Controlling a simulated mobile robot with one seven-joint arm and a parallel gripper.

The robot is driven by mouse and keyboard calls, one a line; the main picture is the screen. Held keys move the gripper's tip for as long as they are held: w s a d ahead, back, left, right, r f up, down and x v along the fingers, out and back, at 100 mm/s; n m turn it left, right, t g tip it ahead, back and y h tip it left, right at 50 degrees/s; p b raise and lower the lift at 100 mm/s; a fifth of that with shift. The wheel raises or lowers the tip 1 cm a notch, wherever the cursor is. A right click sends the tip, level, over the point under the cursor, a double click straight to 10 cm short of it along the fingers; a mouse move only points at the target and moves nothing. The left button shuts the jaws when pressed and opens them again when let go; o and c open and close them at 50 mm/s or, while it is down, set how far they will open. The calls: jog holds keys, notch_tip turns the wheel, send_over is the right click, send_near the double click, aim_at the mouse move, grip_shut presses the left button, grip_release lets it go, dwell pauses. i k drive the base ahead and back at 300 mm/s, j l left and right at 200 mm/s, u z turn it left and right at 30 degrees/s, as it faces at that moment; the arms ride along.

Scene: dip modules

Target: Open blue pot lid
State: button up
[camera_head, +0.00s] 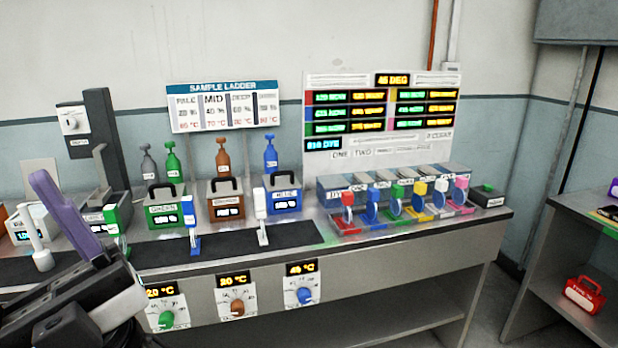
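The blue pot (285,203) stands on the bench behind the dark strip, the rightmost of the labelled pots. Its grey lid (281,189) with a black arched handle (283,180) looks seated on top. A white upright piece (261,213) stands in front of the pot's left side. My dark gripper (85,270) is at the lower left, well left of and nearer than the blue pot. A purple part rises from it; whether this is a finger or a held thing is unclear. The fingertips are not clearly shown, so whether it is open or shut cannot be told.
A brown pot (226,202) and a green pot (165,208) stand to the left. A blue upright piece (190,225) stands before the green pot. Coloured paddles in trays (420,212) fill the bench's right. A blue bottle (271,155) is behind. Dials (305,293) line the bench front.

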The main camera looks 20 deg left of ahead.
aim_at(286, 180)
jog(key=i+u, duration=0.1)
jog(key=i, duration=1.7)
jog(key=l, duration=0.1)
